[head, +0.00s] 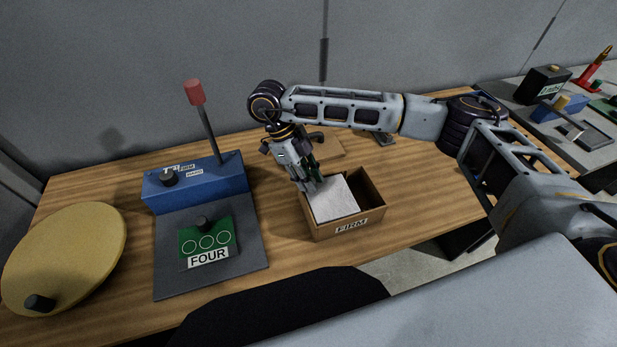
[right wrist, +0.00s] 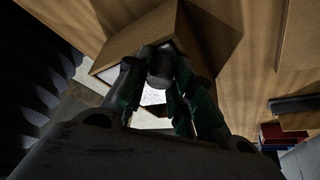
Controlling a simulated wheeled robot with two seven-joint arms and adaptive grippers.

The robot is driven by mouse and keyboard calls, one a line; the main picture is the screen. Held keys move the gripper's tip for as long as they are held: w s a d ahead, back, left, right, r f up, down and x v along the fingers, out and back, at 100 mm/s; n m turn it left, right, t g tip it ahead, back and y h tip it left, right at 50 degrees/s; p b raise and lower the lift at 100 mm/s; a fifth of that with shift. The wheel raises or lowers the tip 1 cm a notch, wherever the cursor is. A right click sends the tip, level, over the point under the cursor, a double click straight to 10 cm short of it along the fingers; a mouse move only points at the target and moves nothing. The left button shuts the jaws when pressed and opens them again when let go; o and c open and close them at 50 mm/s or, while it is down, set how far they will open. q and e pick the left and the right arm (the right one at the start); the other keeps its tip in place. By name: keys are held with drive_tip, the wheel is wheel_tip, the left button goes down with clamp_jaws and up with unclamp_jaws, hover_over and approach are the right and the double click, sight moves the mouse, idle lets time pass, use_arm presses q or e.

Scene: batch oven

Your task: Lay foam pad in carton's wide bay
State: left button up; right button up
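The foam pad (head: 334,199) is a white square slab. It lies in the left, wider part of the brown carton (head: 347,231), whose front is labelled FIRM. The pad looks slightly tilted; whether it is flat on the floor of the bay I cannot tell. My right gripper (head: 311,184) reaches down at the pad's back left edge. In the right wrist view its green-padded fingers (right wrist: 157,100) stand apart around a dark grey knob-like piece, with white behind. Whether they grip it is unclear. My left gripper is not in view.
A blue press (head: 195,187) with a red-tipped lever stands left of the carton, with a green FOUR plate (head: 207,243) on its grey base. A round yellow disc (head: 66,255) is at far left. A flat board (head: 322,146) lies behind the carton.

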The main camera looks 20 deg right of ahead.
drive_tip(key=o, duration=0.4)
drive_tip(key=shift+v, duration=5.95)
drive_tip(key=shift+f, duration=0.1)
